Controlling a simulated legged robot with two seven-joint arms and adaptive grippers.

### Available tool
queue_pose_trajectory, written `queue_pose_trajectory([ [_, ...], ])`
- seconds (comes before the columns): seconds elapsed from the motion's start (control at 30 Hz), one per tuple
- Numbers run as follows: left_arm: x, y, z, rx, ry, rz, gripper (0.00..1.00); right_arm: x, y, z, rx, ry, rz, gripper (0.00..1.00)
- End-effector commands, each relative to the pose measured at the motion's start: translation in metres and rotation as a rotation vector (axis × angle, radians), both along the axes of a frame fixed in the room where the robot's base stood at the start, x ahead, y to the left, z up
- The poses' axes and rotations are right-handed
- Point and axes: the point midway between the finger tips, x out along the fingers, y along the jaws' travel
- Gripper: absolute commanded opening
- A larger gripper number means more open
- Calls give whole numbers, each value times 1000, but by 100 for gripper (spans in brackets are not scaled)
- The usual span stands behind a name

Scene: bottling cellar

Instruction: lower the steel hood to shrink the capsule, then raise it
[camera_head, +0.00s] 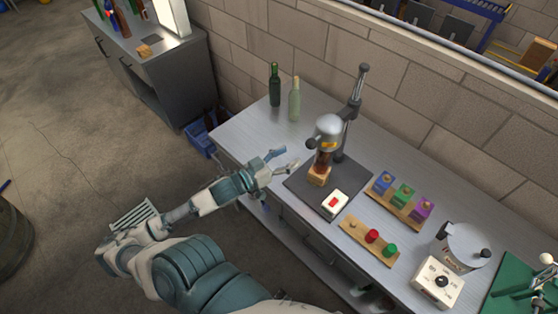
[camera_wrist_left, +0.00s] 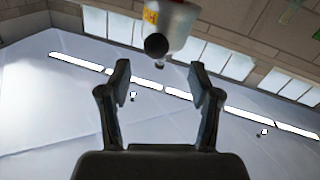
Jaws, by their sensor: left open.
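The steel hood (camera_head: 328,127) is a rounded silver cap with an orange label, carried by a dark stand post (camera_head: 354,108) on a dark base plate (camera_head: 300,182). A dark brown bottle part (camera_head: 323,161) shows just under it, above a wooden block (camera_head: 319,176); the capsule cannot be made out. My left gripper (camera_head: 284,160) is open and empty, left of the hood and apart from it. In the left wrist view the hood (camera_wrist_left: 179,22) with a dark round knob (camera_wrist_left: 156,44) appears beyond the open fingers (camera_wrist_left: 160,78). My right gripper is not in view.
A white box with a red button (camera_head: 334,203) sits on the plate's front. Coloured blocks (camera_head: 403,197), a wooden strip with coloured knobs (camera_head: 370,242), a pot (camera_head: 462,247) and a dial box (camera_head: 437,283) occupy the right.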

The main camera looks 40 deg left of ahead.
Motion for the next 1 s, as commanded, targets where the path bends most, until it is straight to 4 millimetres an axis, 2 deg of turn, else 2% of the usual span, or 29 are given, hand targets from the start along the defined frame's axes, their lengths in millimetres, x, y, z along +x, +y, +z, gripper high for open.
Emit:
queue_pose_trajectory([
  [0.1,-15,4,-2,-2,4,0,63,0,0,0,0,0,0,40],
  [0.3,-26,7,-1,-1,1,0,63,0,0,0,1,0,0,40],
  [1.0,-28,8,-1,-1,0,0,63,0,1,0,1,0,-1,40],
])
